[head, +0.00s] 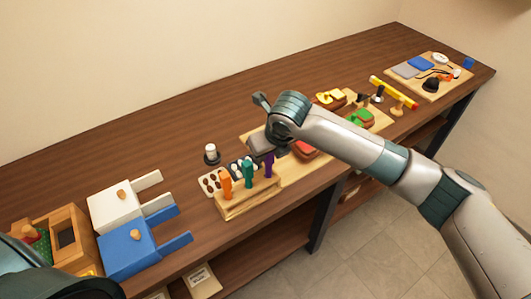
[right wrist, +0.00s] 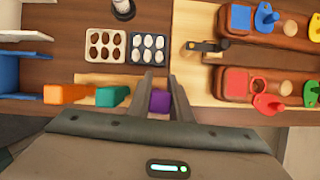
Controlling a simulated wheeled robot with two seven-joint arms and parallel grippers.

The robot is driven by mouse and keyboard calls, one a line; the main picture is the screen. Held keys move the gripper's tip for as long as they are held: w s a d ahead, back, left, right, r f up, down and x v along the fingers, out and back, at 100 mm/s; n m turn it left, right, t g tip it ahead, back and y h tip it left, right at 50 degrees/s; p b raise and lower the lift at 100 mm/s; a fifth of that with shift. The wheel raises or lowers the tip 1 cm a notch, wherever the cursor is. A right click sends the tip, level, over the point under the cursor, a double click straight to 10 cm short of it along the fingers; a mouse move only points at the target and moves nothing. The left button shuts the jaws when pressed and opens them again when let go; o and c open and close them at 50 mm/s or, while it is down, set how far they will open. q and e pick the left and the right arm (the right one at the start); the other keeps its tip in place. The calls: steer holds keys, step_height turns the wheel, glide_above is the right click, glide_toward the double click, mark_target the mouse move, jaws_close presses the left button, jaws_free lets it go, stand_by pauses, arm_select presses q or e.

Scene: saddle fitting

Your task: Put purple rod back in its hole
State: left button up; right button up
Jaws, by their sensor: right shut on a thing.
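The purple rod (head: 269,166) is upright at the right end of the light wooden rod stand (head: 252,204). My right gripper (head: 267,149) is above it, jaws down and shut on its upper part. In the right wrist view the purple rod (right wrist: 160,102) shows between the two fingers. An orange rod (head: 226,184) and a green rod (head: 248,174) stand upright in the stand to its left. The hole under the purple rod is hidden, and I cannot tell whether its lower end is inside. My left gripper is out of view.
Trays of brown (right wrist: 105,47) and white (right wrist: 148,48) egg-shaped pieces lie behind the stand. White (head: 115,210) and blue (head: 127,248) boxes are left. Wooden blocks with coloured parts (right wrist: 268,86) are close on the right.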

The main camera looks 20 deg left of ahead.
steer(key=shift+f, duration=0.6)
steer(key=o, duration=0.9)
steer(key=shift+o, duration=0.2)
steer(key=shift+r+b, duration=0.1)
steer(key=shift+b, duration=0.2)
steer(key=shift+s+d+r, duration=0.2)
steer(key=shift+r, duration=0.35)
steer(key=b+v, duration=0.4)
steer(key=v, duration=1.2)
